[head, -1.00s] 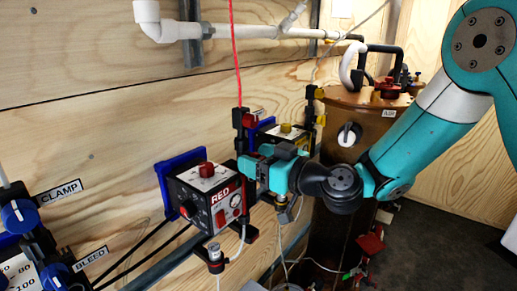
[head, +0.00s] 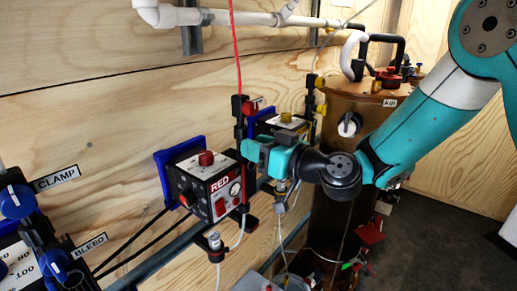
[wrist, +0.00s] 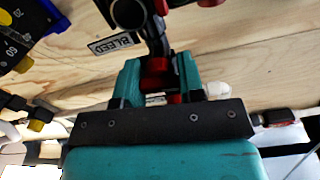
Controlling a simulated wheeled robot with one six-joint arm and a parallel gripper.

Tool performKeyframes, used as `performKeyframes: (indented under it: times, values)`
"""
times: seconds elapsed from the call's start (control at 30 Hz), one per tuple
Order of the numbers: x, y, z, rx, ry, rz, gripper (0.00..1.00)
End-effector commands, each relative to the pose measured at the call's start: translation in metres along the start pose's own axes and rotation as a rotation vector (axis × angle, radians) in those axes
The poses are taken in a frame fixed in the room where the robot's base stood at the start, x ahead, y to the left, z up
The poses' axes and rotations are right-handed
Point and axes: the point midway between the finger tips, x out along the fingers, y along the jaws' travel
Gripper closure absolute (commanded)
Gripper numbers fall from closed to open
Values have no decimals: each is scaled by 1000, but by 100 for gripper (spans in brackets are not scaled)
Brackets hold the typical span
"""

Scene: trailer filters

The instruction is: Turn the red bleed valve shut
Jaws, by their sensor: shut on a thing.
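The red bleed valve's handle (wrist: 158,75) shows in the wrist view as a red piece between the two teal fingers, beside a black fitting. An upside-down BLEED label (wrist: 115,44) is on the wood wall just left of it. My gripper (wrist: 157,72) is shut on this red handle. In the head view my gripper (head: 262,152) is just right of the red control box (head: 212,190), in front of the black fittings on the red line. There the fingers and my gripper's body hide the valve handle, so its angle cannot be told.
A yellow control box (head: 290,128) sits close behind my gripper. A brown tank (head: 345,190) stands right of it. Blue CLAMP and BLEED knobs (head: 17,202) are at far left. Hoses and a valve (head: 214,243) hang below the red box. Dark floor at right is clear.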

Motion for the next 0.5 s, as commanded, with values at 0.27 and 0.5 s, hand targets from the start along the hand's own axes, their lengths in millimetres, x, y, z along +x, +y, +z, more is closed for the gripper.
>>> performKeyframes:
  times: [0.27,0.5]
  values:
    - [0,-1,0,0,-1,-2,39]
    - [0,0,0,-1,-1,-1,38]
